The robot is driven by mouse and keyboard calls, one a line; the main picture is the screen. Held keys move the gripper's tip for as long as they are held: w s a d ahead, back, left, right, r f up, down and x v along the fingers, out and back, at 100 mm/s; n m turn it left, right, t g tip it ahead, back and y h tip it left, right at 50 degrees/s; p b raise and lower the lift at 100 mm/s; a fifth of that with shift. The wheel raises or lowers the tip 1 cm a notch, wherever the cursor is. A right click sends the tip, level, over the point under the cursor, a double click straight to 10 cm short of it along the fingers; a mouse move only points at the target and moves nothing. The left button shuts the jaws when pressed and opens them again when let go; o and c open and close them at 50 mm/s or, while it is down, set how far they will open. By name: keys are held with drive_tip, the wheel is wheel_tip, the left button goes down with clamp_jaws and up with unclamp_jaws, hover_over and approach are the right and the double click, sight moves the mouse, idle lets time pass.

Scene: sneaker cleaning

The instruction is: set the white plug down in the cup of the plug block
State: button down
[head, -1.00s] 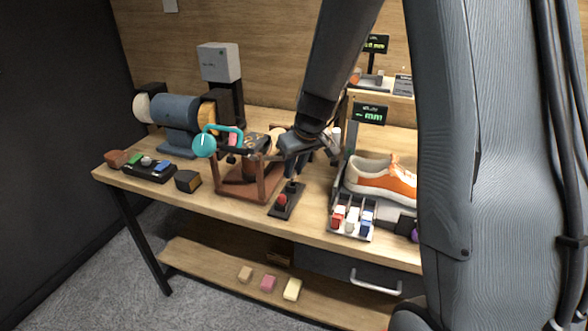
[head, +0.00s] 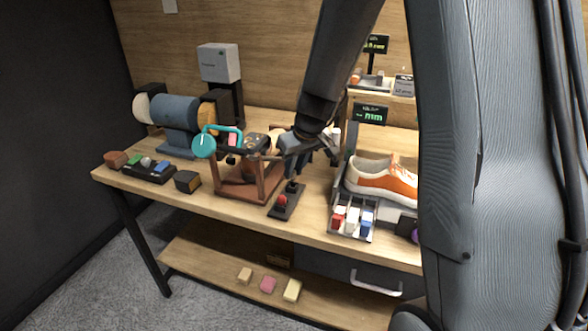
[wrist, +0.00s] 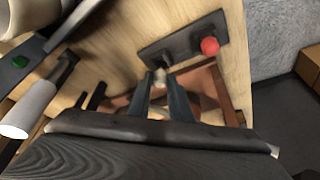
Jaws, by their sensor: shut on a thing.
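The plug block is a dark flat plate (head: 287,205) near the bench's front edge, with a red round-topped plug (head: 282,200) at its near end and a dark upright cup at its far end. In the wrist view, the plug block (wrist: 152,53) lies just beyond my fingertips, with the red plug (wrist: 210,46) to the right. My gripper (wrist: 161,84) is shut on a small whitish piece, the white plug (wrist: 160,79), close by the dark cup (wrist: 176,52). Whether the plug touches the cup or sits in it, I cannot tell. In the head view the plug is hidden.
A brown frame stand (head: 221,190) with a teal-handled item (head: 204,145) stands left of the block. A rack (head: 341,234) of red, white and blue pieces and an orange-white sneaker (head: 385,180) stand right. A grinder (head: 175,112) is farther left.

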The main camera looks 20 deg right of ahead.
drive_tip(key=shift+f+b, duration=1.3)
drive_tip(key=shift+b, duration=0.1)
drive_tip(key=c, duration=1.5)
unclamp_jaws()
drive_tip(key=shift+c, duration=0.2)
drive_tip(key=v, duration=0.7)
drive_tip(key=shift+s+r, duration=0.2)
drive_tip(key=shift+r, duration=0.15)
drive_tip(key=s+f+m+g, duration=0.1)
drive_tip(key=s+f+g, duration=0.1)
drive_tip(key=s, duration=0.8)
drive_tip(key=s+a+f+m+g+h, duration=0.1)
drive_tip(key=s+f, duration=0.3)
drive_tip(key=s, duration=0.7)
drive_tip(key=shift+s+m+g, duration=0.25)
drive_tip(key=shift+m+g, duration=0.15)
drive_tip(key=shift+m, duration=0.1)
